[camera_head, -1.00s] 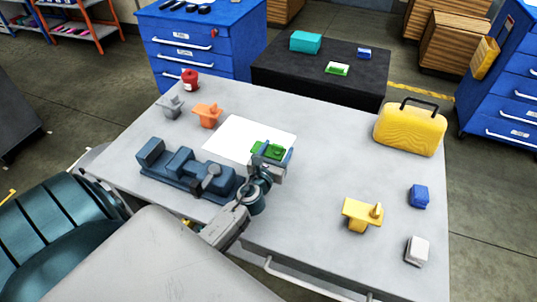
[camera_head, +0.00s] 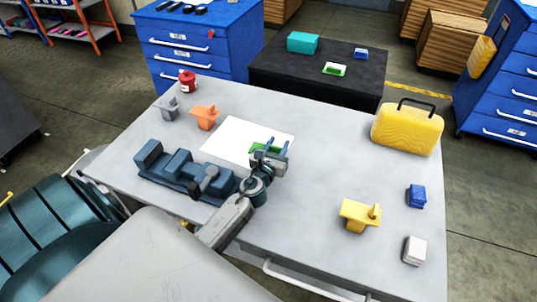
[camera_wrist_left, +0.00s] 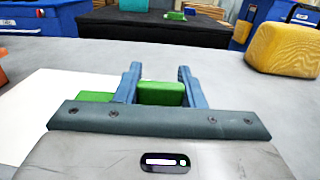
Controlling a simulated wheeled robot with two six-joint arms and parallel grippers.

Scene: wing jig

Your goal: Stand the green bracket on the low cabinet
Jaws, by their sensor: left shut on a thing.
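The green bracket (camera_head: 254,148) is at the right edge of a white sheet on the grey table, partly hidden behind my left gripper (camera_head: 277,145). In the left wrist view my left gripper (camera_wrist_left: 160,82) has a green block of the bracket (camera_wrist_left: 160,94) between its two blue fingers and is shut on it. Another green part shows left of the fingers. I cannot tell whether the bracket touches the table. The low black cabinet (camera_head: 300,93) stands behind the table. My right gripper is not in view.
A teal box (camera_head: 303,43), a green-and-white piece (camera_head: 334,69) and a small blue block (camera_head: 361,54) are on the cabinet; its front left top is bare. A dark blue fixture (camera_head: 180,172), orange bracket (camera_head: 205,117), yellow bracket (camera_head: 358,215) and yellow case (camera_head: 408,128) are on the table.

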